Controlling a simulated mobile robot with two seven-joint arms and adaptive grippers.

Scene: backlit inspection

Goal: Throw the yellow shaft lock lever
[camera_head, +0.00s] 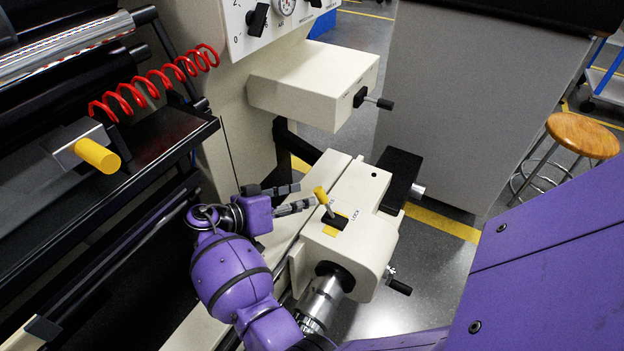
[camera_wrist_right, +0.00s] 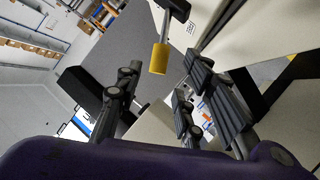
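The lock lever (camera_head: 321,195) has a yellow cylindrical knob on a thin metal stem. It rises from a dark slot in a cream housing (camera_head: 362,205) with a LOCK label beside the slot. My right gripper (camera_head: 306,195) is just left of the knob, with its two dark fingers apart and pointing toward it. In the right wrist view, the yellow knob (camera_wrist_right: 160,58) appears between the spread fingertips of my right gripper (camera_wrist_right: 160,62). No contact shows, and the exact depth gap is hard to tell. My left gripper is not in view.
A cream box with a black-handled knob (camera_head: 360,98) stands behind the lever. A chrome shaft (camera_head: 322,300) projects from the housing's front. A red coiled hose (camera_head: 150,85) and another yellow knob (camera_head: 97,155) are at left. A wooden stool (camera_head: 582,135) is far right.

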